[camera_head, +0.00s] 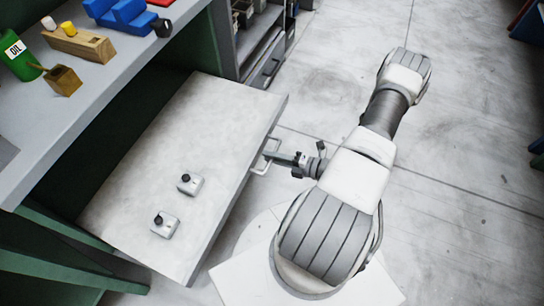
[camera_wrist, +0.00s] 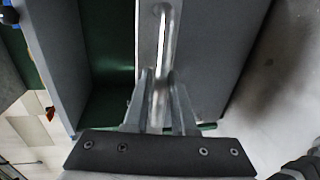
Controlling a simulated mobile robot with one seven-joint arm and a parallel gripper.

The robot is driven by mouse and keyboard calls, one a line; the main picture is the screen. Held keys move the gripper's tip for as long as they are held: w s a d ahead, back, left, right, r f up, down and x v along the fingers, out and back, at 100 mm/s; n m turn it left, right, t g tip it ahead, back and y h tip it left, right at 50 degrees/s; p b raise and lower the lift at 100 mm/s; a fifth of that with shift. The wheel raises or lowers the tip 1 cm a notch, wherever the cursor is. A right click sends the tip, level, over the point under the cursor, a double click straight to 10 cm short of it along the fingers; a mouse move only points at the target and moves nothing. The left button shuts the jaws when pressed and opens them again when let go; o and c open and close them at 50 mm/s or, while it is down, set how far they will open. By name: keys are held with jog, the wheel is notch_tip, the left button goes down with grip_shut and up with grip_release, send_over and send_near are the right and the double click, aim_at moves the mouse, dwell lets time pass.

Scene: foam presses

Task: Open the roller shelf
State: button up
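The roller shelf (camera_head: 215,130) is a wide pale-grey slab that stands well out from the green cabinet in the head view. A metal bar handle (camera_head: 262,165) sits on its front edge. My gripper (camera_head: 272,156) is at this handle. In the wrist view the handle (camera_wrist: 163,50) runs between my two fingers (camera_wrist: 160,90), which close in on it from both sides and appear to touch it. The shelf's grey front panel (camera_wrist: 205,55) is behind the handle.
Two small grey blocks with black knobs (camera_head: 190,183) (camera_head: 165,224) lie on the shelf. The upper worktop (camera_head: 110,85) holds a green oil can (camera_head: 20,55), wooden blocks and blue parts. Open floor (camera_head: 470,150) lies to the right.

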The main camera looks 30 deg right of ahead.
jog(key=shift+o, duration=1.4)
jog(key=p+v, duration=0.2)
jog(key=v, duration=1.5)
jog(key=shift+s, duration=0.2)
jog(key=shift+w+d, duration=0.1)
